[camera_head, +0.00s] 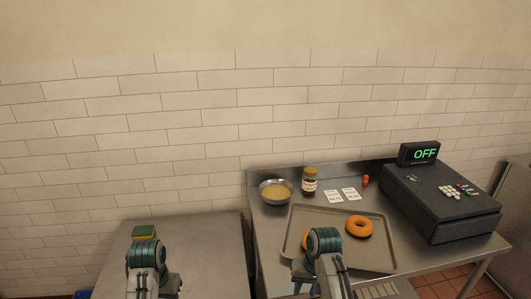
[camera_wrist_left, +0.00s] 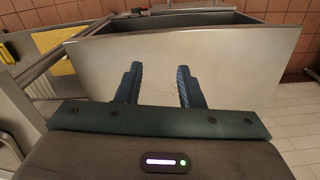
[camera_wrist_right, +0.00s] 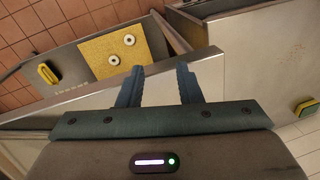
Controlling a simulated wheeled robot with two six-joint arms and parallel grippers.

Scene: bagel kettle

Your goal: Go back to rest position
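My left gripper (camera_wrist_left: 160,85) shows in the left wrist view with its two blue fingers apart and nothing between them. A large grey metal box-like unit stands beyond its fingertips. My right gripper (camera_wrist_right: 159,85) shows in the right wrist view, also with its fingers apart and empty. In the head view both arms come up from the bottom edge, the left one in front of the left counter (camera_head: 205,250) and the right one in front of the tray (camera_head: 375,262). The fingertips are hard to make out there.
One bagel (camera_head: 358,227) lies on the tray; another is partly hidden by my right arm. A bowl (camera_head: 275,191), a jar (camera_head: 310,181), cards (camera_head: 334,197) and a black register (camera_head: 440,203) reading OFF stand around it. A sponge (camera_head: 144,232) lies on the left counter.

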